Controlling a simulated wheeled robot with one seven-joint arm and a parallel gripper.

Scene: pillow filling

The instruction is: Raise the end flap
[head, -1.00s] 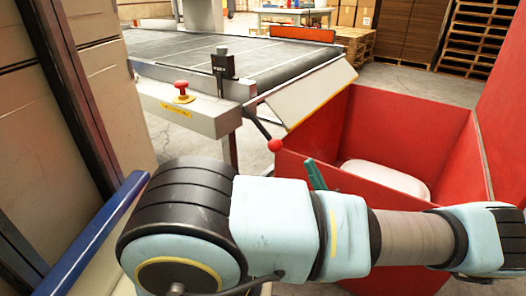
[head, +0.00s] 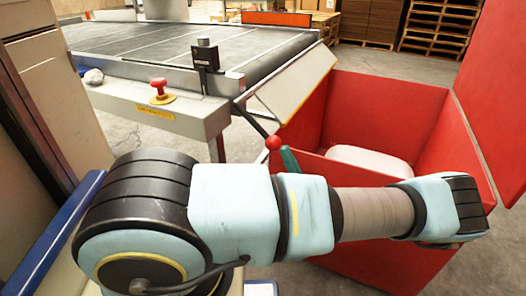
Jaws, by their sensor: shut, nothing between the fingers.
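The end flap (head: 292,85) is a pale panel with a yellow edge at the conveyor's near right end. It slopes down toward the red bin. A black lever with a red ball knob (head: 273,143) sticks out below it, by the bin's corner. A teal-green fingertip of my gripper (head: 289,160) shows above my arm, just right of and below the knob. It looks close to the knob, but I cannot tell whether they touch. My gripper is shut and holds nothing. The rest of it is hidden behind my arm.
The red bin (head: 385,104) stands right of the flap with a whitish pillow-like item (head: 368,160) inside. The conveyor (head: 170,48) carries a control post (head: 206,55) and a red stop button (head: 160,88). A tall cabinet (head: 50,110) and blue rail (head: 50,240) are at left.

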